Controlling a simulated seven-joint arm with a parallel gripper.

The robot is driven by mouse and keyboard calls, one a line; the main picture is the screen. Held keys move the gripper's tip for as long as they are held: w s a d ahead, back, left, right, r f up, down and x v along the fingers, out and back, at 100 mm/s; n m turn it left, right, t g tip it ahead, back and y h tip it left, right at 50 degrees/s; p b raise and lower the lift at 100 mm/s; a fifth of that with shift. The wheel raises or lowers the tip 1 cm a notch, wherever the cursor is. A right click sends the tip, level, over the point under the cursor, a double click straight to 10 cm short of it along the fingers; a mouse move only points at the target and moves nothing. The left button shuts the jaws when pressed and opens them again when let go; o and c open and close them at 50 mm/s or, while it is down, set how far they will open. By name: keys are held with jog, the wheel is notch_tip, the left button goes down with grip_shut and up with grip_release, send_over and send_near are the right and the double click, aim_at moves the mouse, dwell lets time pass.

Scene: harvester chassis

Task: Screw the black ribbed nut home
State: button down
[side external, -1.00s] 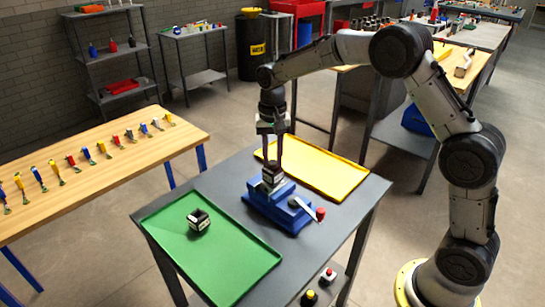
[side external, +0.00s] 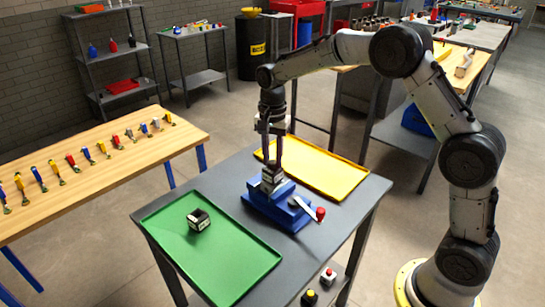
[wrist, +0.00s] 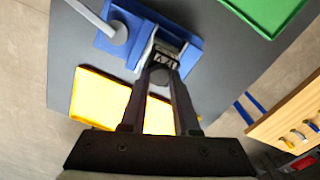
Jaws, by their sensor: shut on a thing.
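My gripper (side external: 271,170) points straight down over the blue vise (side external: 262,208) on the grey table. Its fingers are closed on the black ribbed nut (wrist: 160,76), which shows as a dark round shape between the fingertips in the wrist view. The nut sits at the top of a silver and black part (wrist: 166,57) held in the vise. The fingers hide most of the nut, and the thread under it cannot be seen. A second black and white part (side external: 199,220) lies on the green tray.
The green tray (side external: 240,275) is at the left, and the empty yellow tray (side external: 335,176) is behind the vise. The vise's lever with a red knob (side external: 320,214) sticks out to the right. A wooden bench (side external: 100,172) with several coloured tools stands further left.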

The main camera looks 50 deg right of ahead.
jog(key=m, duration=0.5)
dwell(0.4)
jog(key=m, duration=0.5)
jog(key=m, duration=0.5)
dwell(0.4)
